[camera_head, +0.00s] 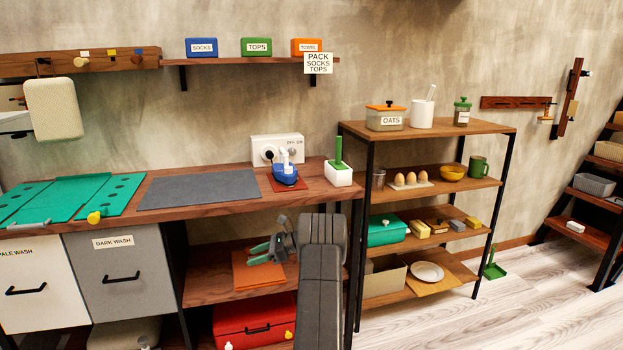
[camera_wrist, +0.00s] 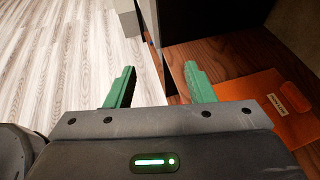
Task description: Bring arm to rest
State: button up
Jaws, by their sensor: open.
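My gripper (camera_head: 261,251) shows in the head view with green fingers, in front of the wooden lower shelf under the counter. My dark grey arm rises from the bottom of that view and bends left to it. In the wrist view my gripper (camera_wrist: 158,85) has its two green fingers spread apart with nothing between them. Floor, a dark upright and the shelf edge lie beyond the fingertips. An orange folder (camera_wrist: 273,107) lies flat on the wooden shelf to the right of the fingers. The orange folder (camera_head: 256,272) also shows behind the gripper in the head view.
The counter (camera_head: 230,211) is above my gripper. A red box (camera_head: 254,318) stands below the shelf. A shelf rack (camera_head: 430,131) with food and dishes stands right of my arm. Two laundry bins, white (camera_head: 35,270) and grey (camera_head: 120,268), stand left.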

jog(key=s+d+r+m+t+p, duration=0.3)
jog(key=d+r+p, duration=0.3)
jog(key=d+p, duration=0.2)
jog(key=shift+s+r+t+p, duration=0.15)
jog(key=shift+s+t+p, duration=0.25)
jog(key=shift+s+p, duration=0.3)
jog(key=shift+s, duration=0.1)
jog(key=shift+s+r+m, duration=0.1)
jog(key=shift+m, duration=0.2)
